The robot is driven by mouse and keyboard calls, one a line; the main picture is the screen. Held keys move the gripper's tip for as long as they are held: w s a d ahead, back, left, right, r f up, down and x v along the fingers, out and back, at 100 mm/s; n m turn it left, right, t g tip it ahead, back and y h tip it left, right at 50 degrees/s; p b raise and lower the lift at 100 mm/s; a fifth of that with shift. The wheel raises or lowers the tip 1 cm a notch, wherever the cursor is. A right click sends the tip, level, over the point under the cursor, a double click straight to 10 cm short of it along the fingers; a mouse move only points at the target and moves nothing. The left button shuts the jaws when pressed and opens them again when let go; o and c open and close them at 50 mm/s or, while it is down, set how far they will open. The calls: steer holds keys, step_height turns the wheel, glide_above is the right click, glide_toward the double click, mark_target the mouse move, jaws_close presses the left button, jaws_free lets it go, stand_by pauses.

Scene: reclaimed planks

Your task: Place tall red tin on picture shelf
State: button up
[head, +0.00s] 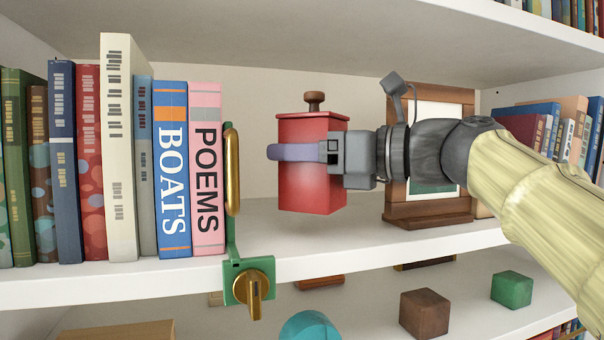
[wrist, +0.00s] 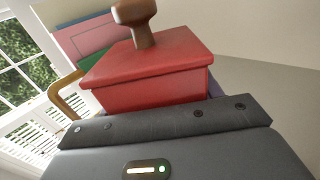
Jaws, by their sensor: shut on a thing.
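The tall red tin (head: 312,187) is a square red box with a lid and a brown knob. My gripper (head: 305,152) is shut on it around its middle, and the tin hangs upright, apparently just above the shelf. In the wrist view the red tin (wrist: 150,75) fills the middle, its knob at the top, beyond the dark gripper body. The picture shelf (head: 290,240) is the white board carrying a brown picture frame (head: 397,205) on the right, partly hidden by my arm. The far finger is hidden by the tin.
A row of books (head: 118,160) stands on the left, ended by a green bookend (head: 231,200) with a gold handle and knob. The shelf between bookend and frame is bare. Another white board (head: 540,20) lies above. Blocks, including a brown cube (head: 424,313), sit below.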

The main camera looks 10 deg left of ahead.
mark_target(302, 178)
steer(key=shift+a+f+p, duration=0.15)
steer(key=shift+f+p, duration=0.25)
steer(key=shift+f, duration=1.25)
steer(key=shift+f, duration=0.1)
steer(key=o, duration=1.7)
steer(key=shift+f, duration=0.1)
steer(key=shift+c, duration=0.2)
